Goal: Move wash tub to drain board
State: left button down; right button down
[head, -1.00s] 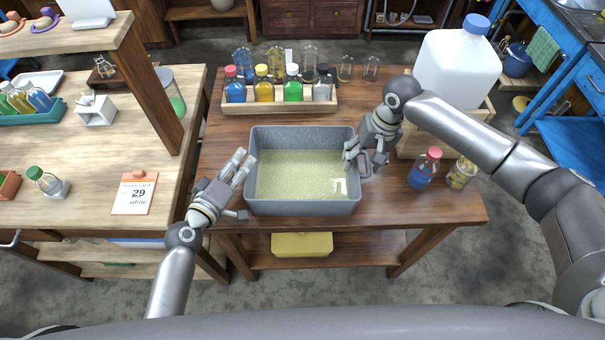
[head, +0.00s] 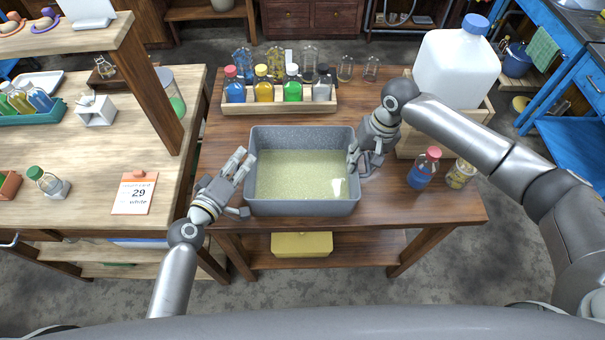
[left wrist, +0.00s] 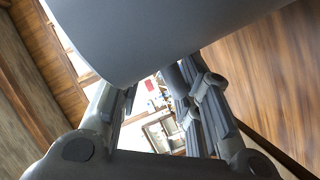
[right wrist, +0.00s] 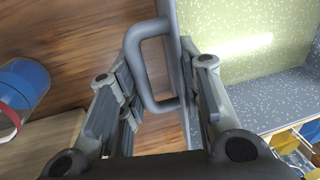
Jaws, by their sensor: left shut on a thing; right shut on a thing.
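The wash tub (head: 300,207) is a grey speckled open tub with pale yellow-green liquid in it. It sits level on the brown wooden table. My left gripper (head: 241,166) is shut on the tub's left side; the grey tub wall (left wrist: 165,40) fills the top of the left wrist view and the held part is largely hidden. My right gripper (head: 357,160) is shut on the tub's right side handle; the grey loop handle (right wrist: 135,65) shows between its fingers in the right wrist view. I cannot pick out a drain board for certain.
A bottle rack (head: 260,107) and clear glassware stand behind the tub. A red-capped blue bottle (head: 423,170), a jar (head: 461,174) and a large white jug (head: 455,68) stand to the right. A light wooden bench (head: 95,190) is at left, blue furniture (head: 570,145) at far right.

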pick_arm(q)
jog(key=shift+a+f, duration=0.15)
jog(key=shift+a, duration=0.1)
pick_arm(e)
jog(key=shift+r, duration=0.2)
